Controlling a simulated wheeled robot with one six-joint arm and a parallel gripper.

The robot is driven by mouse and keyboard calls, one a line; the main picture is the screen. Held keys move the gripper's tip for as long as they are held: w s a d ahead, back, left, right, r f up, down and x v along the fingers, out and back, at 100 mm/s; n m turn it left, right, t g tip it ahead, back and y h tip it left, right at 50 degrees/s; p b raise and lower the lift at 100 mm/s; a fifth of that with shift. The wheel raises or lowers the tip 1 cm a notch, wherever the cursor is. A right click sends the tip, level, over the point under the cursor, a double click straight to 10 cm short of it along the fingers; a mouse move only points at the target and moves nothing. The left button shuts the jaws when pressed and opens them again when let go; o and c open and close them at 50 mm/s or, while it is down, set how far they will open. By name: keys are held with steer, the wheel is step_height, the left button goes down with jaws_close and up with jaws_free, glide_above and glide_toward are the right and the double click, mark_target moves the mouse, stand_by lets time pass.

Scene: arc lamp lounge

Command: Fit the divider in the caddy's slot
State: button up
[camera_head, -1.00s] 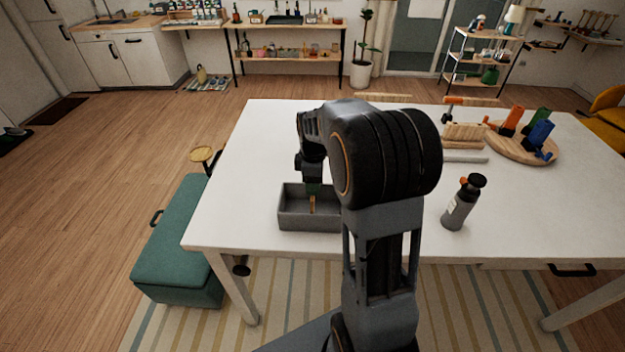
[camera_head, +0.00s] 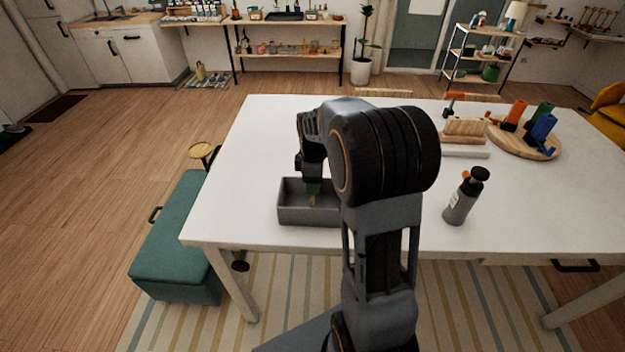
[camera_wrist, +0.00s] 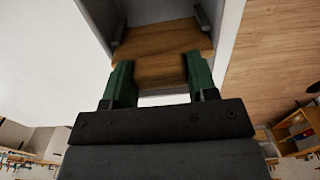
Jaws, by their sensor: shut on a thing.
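The grey caddy (camera_head: 298,216) is an open box on the white table, partly hidden behind my arm in the head view. My gripper (camera_head: 313,187) points down over it, its green fingertips level with the inside of the box. The wooden divider (camera_head: 313,201) is held upright between them, its lower part hidden by the caddy's front wall. In the wrist view, my gripper (camera_wrist: 160,78) is shut on the divider (camera_wrist: 160,42), between the caddy's walls (camera_wrist: 226,32). Short dark ribs show near its two ends. I cannot tell whether the divider sits in the slot.
A grey bottle (camera_head: 462,198) with a dark cap stands right of my arm. A round wooden board (camera_head: 505,143) with coloured items and a wooden rack (camera_head: 464,128) are at the back right. The table (camera_head: 240,170) is clear left of the caddy.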

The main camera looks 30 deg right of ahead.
steer(key=shift+f+b, duration=0.7)
steer(key=shift+f, duration=0.4)
steer(key=o, duration=1)
step_height(320, 180, up, 14)
steer(key=shift+b, duration=0.3)
steer(key=shift+f, duration=0.1)
